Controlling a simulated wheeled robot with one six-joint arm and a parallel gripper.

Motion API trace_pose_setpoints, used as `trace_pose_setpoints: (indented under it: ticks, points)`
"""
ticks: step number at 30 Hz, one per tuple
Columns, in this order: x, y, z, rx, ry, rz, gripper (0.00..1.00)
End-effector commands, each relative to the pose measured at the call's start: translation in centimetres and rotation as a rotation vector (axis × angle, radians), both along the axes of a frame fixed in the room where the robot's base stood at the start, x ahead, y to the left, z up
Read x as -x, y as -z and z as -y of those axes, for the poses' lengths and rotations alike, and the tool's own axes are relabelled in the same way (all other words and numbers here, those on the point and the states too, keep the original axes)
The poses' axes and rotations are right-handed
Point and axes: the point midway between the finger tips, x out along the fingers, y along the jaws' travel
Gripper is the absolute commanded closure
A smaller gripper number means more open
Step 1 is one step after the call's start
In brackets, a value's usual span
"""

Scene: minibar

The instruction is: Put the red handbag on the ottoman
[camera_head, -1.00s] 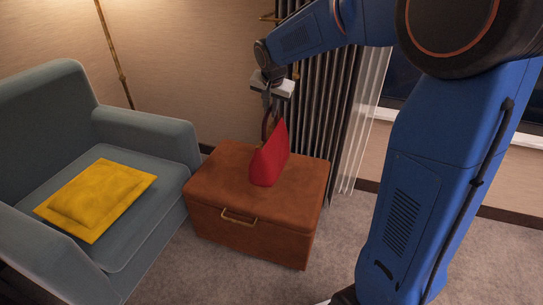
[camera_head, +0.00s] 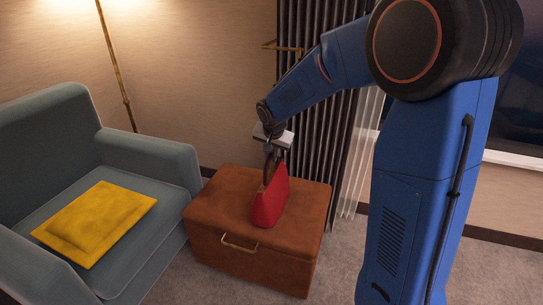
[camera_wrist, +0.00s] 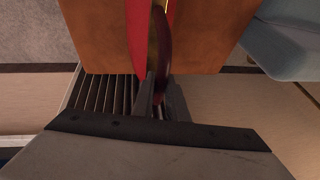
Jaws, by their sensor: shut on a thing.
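The red handbag (camera_head: 270,201) is upright over the top of the brown leather ottoman (camera_head: 219,208), near its middle. Its base looks to be at the ottoman's top, but I cannot tell for sure whether it bears its weight there. My gripper (camera_head: 272,151) is above the bag and shut on its dark handle. In the wrist view, my gripper (camera_wrist: 157,98) holds the handle (camera_wrist: 163,50), with a strip of the red bag (camera_wrist: 137,35) beside it and the ottoman (camera_wrist: 95,35) behind. The bag's far side is hidden.
A grey-blue armchair (camera_head: 150,158) with a yellow cushion (camera_head: 96,222) stands left of the ottoman. A dark striped curtain (camera_head: 318,140) hangs behind it. A floor lamp pole (camera_head: 117,70) stands at the back left. Carpet (camera_head: 335,260) is clear at the ottoman's right.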

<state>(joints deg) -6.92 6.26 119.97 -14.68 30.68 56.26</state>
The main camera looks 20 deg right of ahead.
Motion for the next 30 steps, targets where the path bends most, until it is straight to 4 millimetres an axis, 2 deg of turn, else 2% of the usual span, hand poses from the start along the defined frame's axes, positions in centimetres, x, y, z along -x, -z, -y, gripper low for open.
trace_pose_setpoints:
  ticks: [5,6,8,20,23,30]
  points:
    - [0.0,0.2,0.0,-0.001,0.000,0.001,1.00]
    - [0.0,0.3,0.0,0.000,0.000,0.000,0.80]
    - [0.0,0.3,0.0,0.000,0.000,0.000,0.68]
    - [0.1,-0.4,0.0,0.001,0.000,0.001,0.68]
    - [0.5,-1.4,-0.1,0.000,0.000,0.003,0.68]
    - [2.4,-5.6,-0.5,-0.001,-0.002,0.003,0.68]
